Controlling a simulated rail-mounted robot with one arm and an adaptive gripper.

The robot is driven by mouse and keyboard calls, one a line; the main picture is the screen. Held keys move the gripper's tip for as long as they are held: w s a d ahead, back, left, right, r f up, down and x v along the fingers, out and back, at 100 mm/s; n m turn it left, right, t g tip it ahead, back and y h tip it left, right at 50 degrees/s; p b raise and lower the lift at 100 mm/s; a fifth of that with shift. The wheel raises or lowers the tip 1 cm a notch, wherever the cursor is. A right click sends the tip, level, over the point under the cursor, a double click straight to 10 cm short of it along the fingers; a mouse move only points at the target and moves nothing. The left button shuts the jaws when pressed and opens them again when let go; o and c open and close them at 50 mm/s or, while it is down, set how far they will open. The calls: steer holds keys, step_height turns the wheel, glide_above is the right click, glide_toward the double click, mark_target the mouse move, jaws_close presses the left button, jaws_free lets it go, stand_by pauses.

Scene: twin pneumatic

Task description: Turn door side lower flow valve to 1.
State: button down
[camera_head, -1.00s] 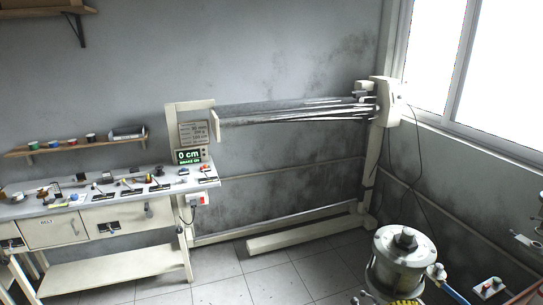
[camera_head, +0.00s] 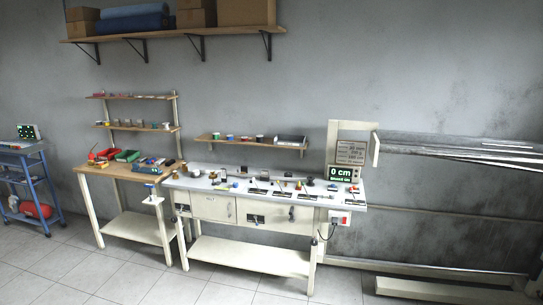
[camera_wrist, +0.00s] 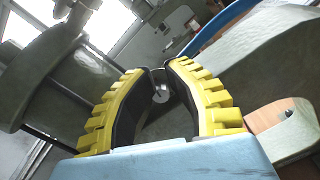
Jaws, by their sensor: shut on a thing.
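My gripper (camera_wrist: 164,70) shows in the wrist view, with its two yellow ribbed fingers with black inner pads closed in from both sides. Between the pads is a small round grey knob with a slot-like mark (camera_wrist: 160,93), which the fingers are shut on. Most of its body is hidden by the fingers, and no number or scale can be read on it. A large grey cylinder body with flanges (camera_wrist: 45,85) stands close at the left. The head view shows neither my gripper nor the valve.
In the wrist view, a blue tube (camera_wrist: 215,28) runs past the right finger and a pale block (camera_wrist: 265,60) lies beyond it. The head view shows a white workbench (camera_head: 250,262), a wooden bench (camera_head: 135,228), wall shelves (camera_head: 165,34) and free tiled floor (camera_head: 120,280).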

steer(key=shift+s+f, duration=0.2)
steer(key=shift+s, duration=0.05)
steer(key=b+v, duration=0.4)
steer(key=v, duration=0.2)
steer(key=shift+s+r+b, duration=0.2)
steer(key=shift+r+b, duration=0.1)
steer(key=shift+r, duration=0.05)
steer(key=shift+a, duration=0.15)
